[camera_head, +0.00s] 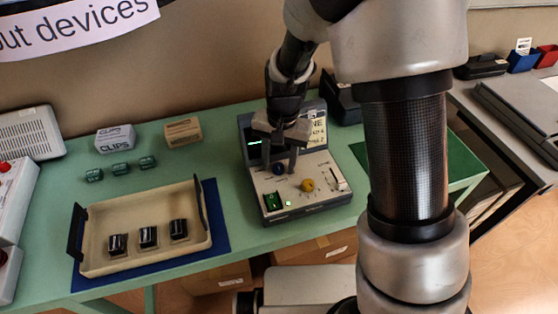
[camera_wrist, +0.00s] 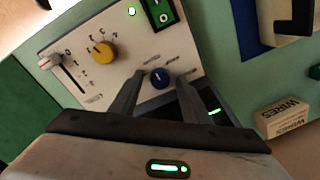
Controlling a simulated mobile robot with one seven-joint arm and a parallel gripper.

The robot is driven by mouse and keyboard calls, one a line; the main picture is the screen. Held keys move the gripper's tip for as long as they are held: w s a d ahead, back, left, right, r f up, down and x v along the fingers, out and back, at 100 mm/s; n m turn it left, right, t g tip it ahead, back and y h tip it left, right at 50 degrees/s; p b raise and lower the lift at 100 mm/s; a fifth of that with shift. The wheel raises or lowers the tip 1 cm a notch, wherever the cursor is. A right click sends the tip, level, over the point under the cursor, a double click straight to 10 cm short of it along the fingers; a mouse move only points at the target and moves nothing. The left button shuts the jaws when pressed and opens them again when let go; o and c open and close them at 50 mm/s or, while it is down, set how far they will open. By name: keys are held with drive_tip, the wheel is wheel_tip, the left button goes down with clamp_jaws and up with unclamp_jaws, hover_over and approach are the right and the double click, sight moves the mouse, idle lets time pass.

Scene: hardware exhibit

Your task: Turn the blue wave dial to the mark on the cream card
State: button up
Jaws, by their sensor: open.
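The blue wave dial (camera_head: 279,169) is a small round knob on the sloped panel of a grey device (camera_head: 325,198). In the wrist view the dial (camera_wrist: 160,77) sits between the two fingertips, with a pale pointer line on its face. My gripper (camera_head: 279,165) is over the panel, its fingers open on either side of the dial. In the wrist view the gripper (camera_wrist: 160,80) shows a gap beside the dial. The cream card (camera_head: 318,130) stands at the back of the device, partly hidden by my gripper; its mark is too small to read.
A yellow knob (camera_head: 307,185), a slider (camera_head: 337,179) and a green switch (camera_head: 272,201) share the panel. A beige tray (camera_head: 100,262) with several black blocks lies left on a blue mat. Boxes (camera_head: 183,132) stand behind on the green table.

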drive_tip(key=c, duration=1)
drive_tip(key=shift+c, duration=0.2)
drive_tip(key=shift+n, duration=0.3)
drive_tip(key=n, duration=0.4)
drive_tip(key=shift+w+n, duration=0.1)
drive_tip(key=shift+n, duration=2)
drive_tip(key=o, duration=1)
